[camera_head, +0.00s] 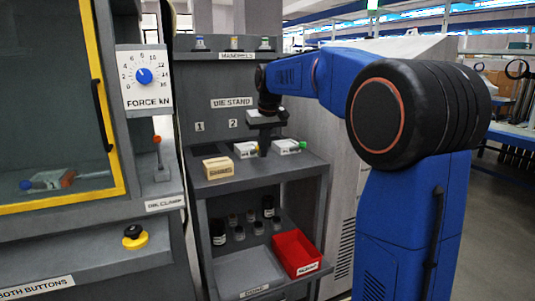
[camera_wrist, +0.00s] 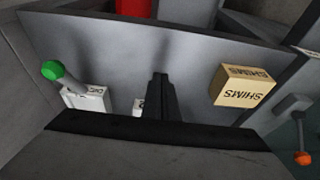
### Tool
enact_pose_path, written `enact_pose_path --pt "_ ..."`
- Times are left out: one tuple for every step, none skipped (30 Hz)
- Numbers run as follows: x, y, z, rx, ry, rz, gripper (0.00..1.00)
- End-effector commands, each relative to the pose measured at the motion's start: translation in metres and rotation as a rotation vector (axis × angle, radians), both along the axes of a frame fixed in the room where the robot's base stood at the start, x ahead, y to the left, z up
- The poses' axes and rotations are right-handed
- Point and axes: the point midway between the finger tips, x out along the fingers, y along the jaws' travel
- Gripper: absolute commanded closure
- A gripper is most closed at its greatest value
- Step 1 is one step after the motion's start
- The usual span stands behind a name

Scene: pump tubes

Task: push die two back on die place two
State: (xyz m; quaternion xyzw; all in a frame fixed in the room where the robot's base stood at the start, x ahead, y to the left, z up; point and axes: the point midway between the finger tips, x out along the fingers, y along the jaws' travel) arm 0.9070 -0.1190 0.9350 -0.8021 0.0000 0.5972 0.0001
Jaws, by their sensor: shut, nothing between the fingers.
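A white block (camera_head: 245,150), taken as die two, sits on the die stand shelf (camera_head: 290,165) below the wall label 2. In the wrist view only a small part of this block (camera_wrist: 138,107) shows beside my fingers, which hide the rest. Another white block with a green knob (camera_head: 289,146) stands to its right; it also shows in the wrist view (camera_wrist: 88,101). My gripper (camera_head: 263,150) points down, shut and empty, close to the right side of the middle block. I cannot tell whether it touches. Its fingers (camera_wrist: 160,80) are together in the wrist view.
A SHIMS box (camera_head: 217,168) stands at the shelf's left front; the wrist view shows it right of my fingers (camera_wrist: 240,90). A red bin (camera_head: 297,253) and several bottles are on the lower shelf.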

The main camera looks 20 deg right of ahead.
Motion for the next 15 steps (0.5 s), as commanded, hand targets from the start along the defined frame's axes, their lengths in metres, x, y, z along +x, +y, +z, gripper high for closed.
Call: enact_pose_path --pt "0.011 0.000 -0.001 0.000 0.000 0.000 1.00" --pt "0.016 0.000 -0.001 0.000 0.000 0.000 1.00" --pt "0.023 0.000 -0.001 0.000 0.000 0.000 1.00" --pt "0.028 0.000 -0.001 0.000 0.000 0.000 1.00" --pt "0.033 0.000 -0.001 0.000 -0.001 0.000 1.00" --pt "0.040 0.000 -0.001 0.000 -0.001 0.000 1.00" --pt "0.045 0.000 -0.001 0.000 -0.001 0.000 1.00" --pt "0.050 0.000 -0.001 0.000 -0.001 0.000 1.00" --pt "0.057 0.000 -0.001 0.000 -0.001 0.000 1.00" --pt "0.062 0.000 -0.001 0.000 -0.001 0.000 1.00" --pt "0.067 0.000 -0.001 0.000 -0.001 0.000 1.00" --pt "0.074 0.000 -0.001 0.000 0.000 0.000 1.00" --pt "0.079 0.000 -0.001 0.000 0.000 0.000 1.00" --pt "0.084 0.000 -0.001 0.000 -0.001 0.001 1.00" --pt "0.090 0.000 -0.001 0.000 0.000 0.000 1.00"
